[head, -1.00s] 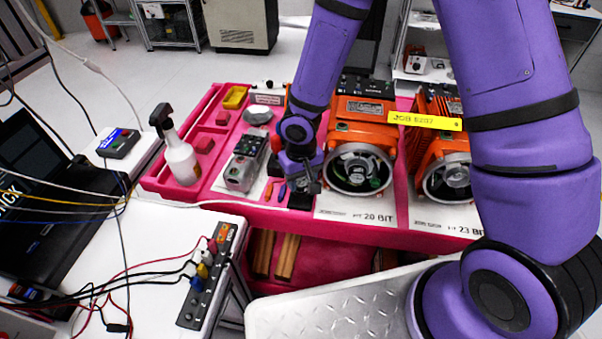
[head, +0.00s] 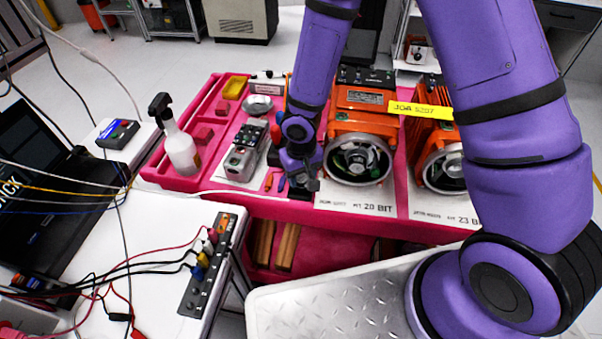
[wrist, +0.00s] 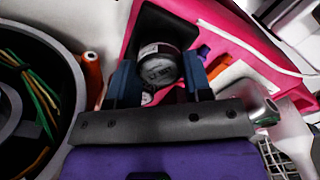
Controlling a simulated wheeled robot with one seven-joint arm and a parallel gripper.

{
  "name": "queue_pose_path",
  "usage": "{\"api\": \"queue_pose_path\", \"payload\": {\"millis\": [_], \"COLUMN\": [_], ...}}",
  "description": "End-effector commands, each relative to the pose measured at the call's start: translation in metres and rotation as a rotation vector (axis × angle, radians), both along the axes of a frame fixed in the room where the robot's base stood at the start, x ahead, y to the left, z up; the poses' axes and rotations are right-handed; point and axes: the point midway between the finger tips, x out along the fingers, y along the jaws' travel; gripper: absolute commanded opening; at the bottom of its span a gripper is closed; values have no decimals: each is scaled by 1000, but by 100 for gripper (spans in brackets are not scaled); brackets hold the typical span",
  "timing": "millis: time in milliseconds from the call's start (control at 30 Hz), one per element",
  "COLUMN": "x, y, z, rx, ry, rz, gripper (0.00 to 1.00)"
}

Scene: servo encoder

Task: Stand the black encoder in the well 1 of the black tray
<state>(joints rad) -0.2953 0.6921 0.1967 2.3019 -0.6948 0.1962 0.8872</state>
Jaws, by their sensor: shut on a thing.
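The black encoder (wrist: 160,66), a round dark piece with a pale label, sits between the blue fingertips of my gripper (wrist: 158,84) in the wrist view. The fingers are shut on its sides. In the head view my gripper (head: 302,180) is low over the front of the pink cart top, between the grey device and the left orange motor; the encoder is not clear there. A dark block with round pieces (head: 254,134) stands behind the grey device; I cannot tell whether it is the black tray. Well 1 cannot be made out.
The left orange motor (head: 360,125) stands close to the right of my gripper, its open round end facing front. The grey device (head: 241,163) is close on the left. Small orange and blue tools lie nearby. A spray bottle (head: 180,150) stands farther left.

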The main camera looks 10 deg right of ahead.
Motion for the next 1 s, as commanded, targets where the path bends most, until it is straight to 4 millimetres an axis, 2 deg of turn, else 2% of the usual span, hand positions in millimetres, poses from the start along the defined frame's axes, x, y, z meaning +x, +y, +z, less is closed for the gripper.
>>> {"api": "queue_pose_path", "payload": {"millis": [400, 433, 533, 733, 767, 1000], "x": [0, 0, 0, 0, 0, 0], "y": [0, 0, 0, 0, 0, 0], "z": [-9, -9, -9, -9, -9, -9], "rx": [0, 0, 0, 0, 0, 0], "ry": [-1, -1, -1, 0, 0, 0], "rz": [0, 0, 0, 0, 0, 0], "gripper": [23, 53, 75, 75, 70, 70]}}
